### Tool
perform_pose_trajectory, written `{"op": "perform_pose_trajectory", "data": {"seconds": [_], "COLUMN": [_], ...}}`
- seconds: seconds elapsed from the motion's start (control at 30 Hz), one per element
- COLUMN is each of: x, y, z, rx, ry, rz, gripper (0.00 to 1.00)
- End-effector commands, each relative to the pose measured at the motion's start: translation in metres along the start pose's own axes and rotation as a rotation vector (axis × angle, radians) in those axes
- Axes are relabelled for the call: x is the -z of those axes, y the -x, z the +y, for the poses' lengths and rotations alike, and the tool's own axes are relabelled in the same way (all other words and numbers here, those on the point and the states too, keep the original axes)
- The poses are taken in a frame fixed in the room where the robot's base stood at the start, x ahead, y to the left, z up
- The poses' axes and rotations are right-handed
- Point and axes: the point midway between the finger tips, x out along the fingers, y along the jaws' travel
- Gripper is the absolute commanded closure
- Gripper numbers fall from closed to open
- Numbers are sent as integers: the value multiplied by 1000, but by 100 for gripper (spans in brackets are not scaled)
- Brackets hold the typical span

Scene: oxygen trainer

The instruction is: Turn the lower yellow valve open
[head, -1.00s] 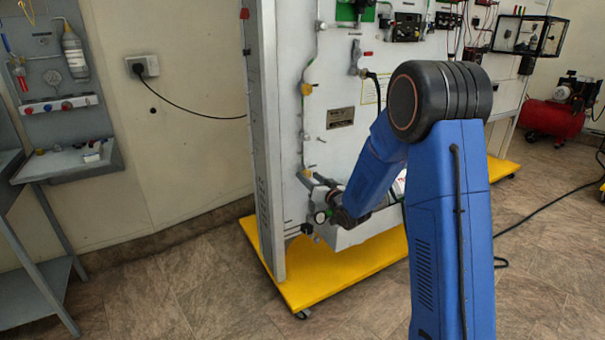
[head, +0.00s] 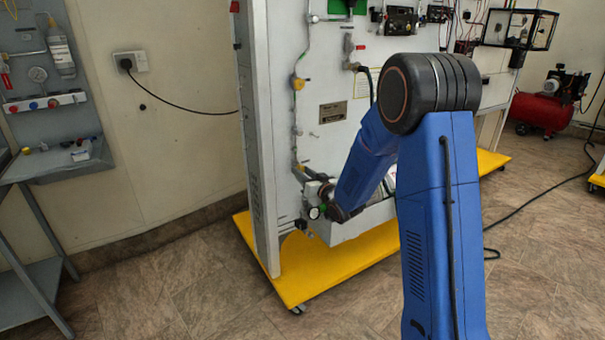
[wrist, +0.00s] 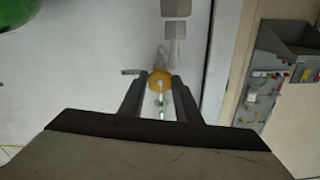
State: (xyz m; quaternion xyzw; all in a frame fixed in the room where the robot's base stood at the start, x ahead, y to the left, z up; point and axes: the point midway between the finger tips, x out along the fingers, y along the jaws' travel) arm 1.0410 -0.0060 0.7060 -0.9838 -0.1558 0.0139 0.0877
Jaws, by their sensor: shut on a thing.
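The lower yellow valve (wrist: 159,80) shows in the wrist view as a round yellow knob on the white panel. My gripper (wrist: 160,88) has its two dark fingers on either side of it, shut on the knob. In the head view my gripper (head: 318,195) is at the lower left of the panel, and only a small part of the lower valve (head: 300,168) shows above it. The upper yellow valve (head: 298,83) is higher on the same pipe and apart from my gripper.
The white panel (head: 330,85) stands on a yellow wheeled base (head: 310,282). A grey bench (head: 60,160) stands at the left. A red compressor (head: 540,110) is at the back right. The tiled floor in front is clear.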

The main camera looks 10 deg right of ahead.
Motion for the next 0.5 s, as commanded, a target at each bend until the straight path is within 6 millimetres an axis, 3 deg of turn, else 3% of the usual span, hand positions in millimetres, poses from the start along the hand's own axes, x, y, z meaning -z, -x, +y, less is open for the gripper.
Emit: {"op": "perform_pose_trajectory", "data": {"seconds": [0.5], "x": [0], "y": [0], "z": [0], "rx": [0], "ry": [417], "rz": [0], "gripper": [92]}}
